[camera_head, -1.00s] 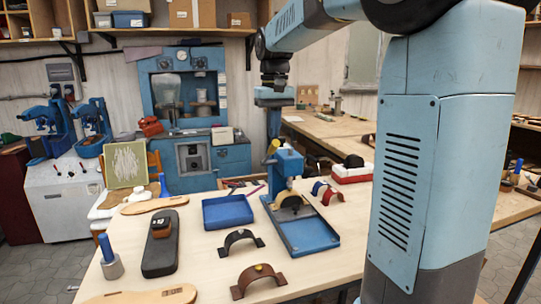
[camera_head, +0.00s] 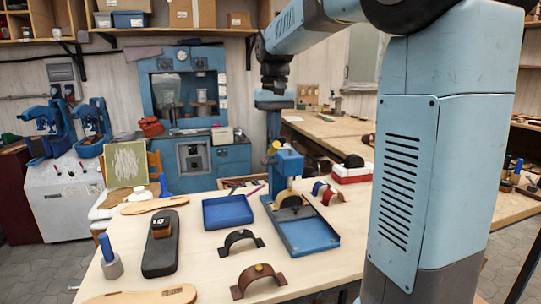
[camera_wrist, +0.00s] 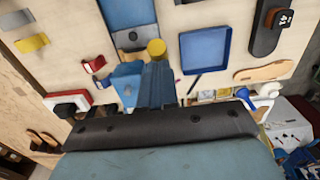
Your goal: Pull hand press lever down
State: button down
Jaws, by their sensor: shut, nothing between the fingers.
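The blue hand press (camera_head: 287,168) stands on the table, its column rising from the back of a blue tray-like base (camera_head: 310,236). Its lever ends in a yellow knob (camera_head: 273,147), at the upper left of the press head. The knob also shows in the wrist view (camera_wrist: 156,48), just beyond my fingertips. My gripper (camera_head: 273,134) points down above the knob, shut and empty. In the wrist view its blue fingers (camera_wrist: 156,68) are together beside the press head (camera_wrist: 127,82). Whether the fingertips touch the knob or lever I cannot tell.
Left of the press are a blue tray (camera_head: 228,211) and a black sole-shaped block (camera_head: 160,243). Curved straps lie in front, including a brown one (camera_head: 258,280). Red and white boxes (camera_head: 352,173) stand to the right. Open tabletop lies between these items.

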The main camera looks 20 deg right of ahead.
aim_at(275, 152)
jog(key=shift+f, duration=1.7)
jog(key=shift+s+f, duration=0.25)
jog(key=shift+f, duration=0.25)
jog(key=shift+s+f, duration=0.2)
jog(key=shift+f, duration=0.4)
